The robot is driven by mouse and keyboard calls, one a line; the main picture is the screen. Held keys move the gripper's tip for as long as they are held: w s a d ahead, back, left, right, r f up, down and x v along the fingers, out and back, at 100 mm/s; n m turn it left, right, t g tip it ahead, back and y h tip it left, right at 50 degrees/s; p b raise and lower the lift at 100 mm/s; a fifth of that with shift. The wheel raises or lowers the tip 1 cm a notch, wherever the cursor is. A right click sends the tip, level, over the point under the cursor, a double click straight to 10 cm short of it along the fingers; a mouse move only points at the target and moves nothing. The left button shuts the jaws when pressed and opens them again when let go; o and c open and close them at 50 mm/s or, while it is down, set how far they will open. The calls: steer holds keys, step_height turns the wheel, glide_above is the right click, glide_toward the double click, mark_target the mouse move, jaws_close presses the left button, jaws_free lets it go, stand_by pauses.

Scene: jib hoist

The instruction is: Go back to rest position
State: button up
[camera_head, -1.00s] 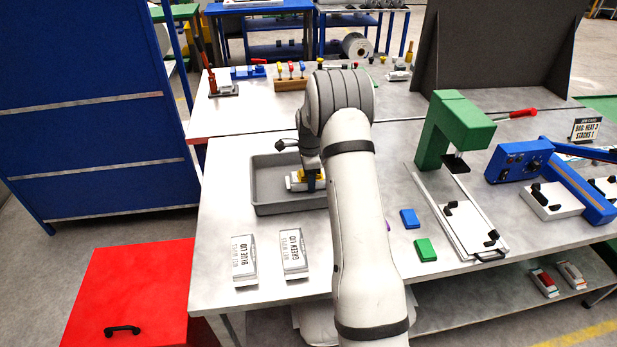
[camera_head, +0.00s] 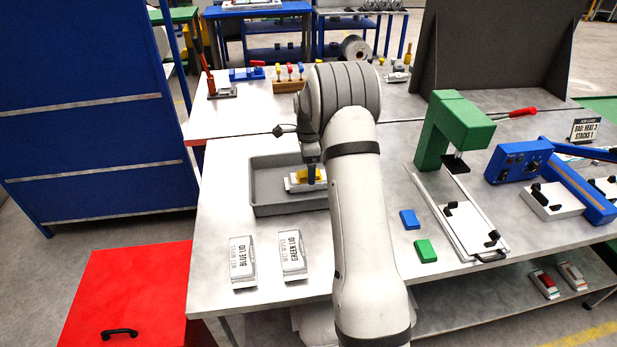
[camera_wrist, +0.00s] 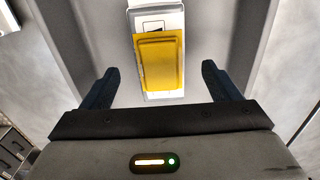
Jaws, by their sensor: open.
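My gripper (camera_wrist: 157,88) is open in the wrist view, with its two dark fingers apart and nothing between their tips. A white pack with a yellow lid (camera_wrist: 160,62) lies just beyond the fingertips, inside a grey tray (camera_wrist: 232,50). In the head view the yellow-lidded pack (camera_head: 296,182) lies in the grey tray (camera_head: 265,200), and my gripper is above its right side. My arm hides the right part of the tray and most of the gripper there.
Packs labelled blue lid (camera_head: 242,262) and green lid (camera_head: 293,255) stand at the table's front left. A blue block (camera_head: 409,219), a green block (camera_head: 426,250) and a green press (camera_head: 450,130) are right of my arm. A red cabinet (camera_head: 135,290) stands front left.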

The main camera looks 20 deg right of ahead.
step_height(320, 180, up, 3)
steer(key=shift+f, duration=0.15)
steer(key=shift+s+a+r, duration=0.15)
steer(key=shift+r, duration=0.2)
steer(key=s+a+r+n+t, duration=0.1)
steer(key=s+a+r+n, duration=0.35)
steer(key=s+r, duration=0.3)
steer(key=s+a+r+n+t, duration=0.1)
steer(key=s+a+r+n, duration=0.4)
steer(key=s, duration=0.4)
steer(key=s+a+n, duration=0.2)
steer(key=s+n, duration=0.3)
steer(key=s, duration=0.5)
steer(key=s+a+n+t, duration=0.1)
steer(key=s+n, duration=0.4)
steer(key=s, duration=0.5)
steer(key=shift+a+r+n, duration=0.35)
steer(key=shift+a+r, duration=0.05)
steer(key=shift+r, duration=0.05)
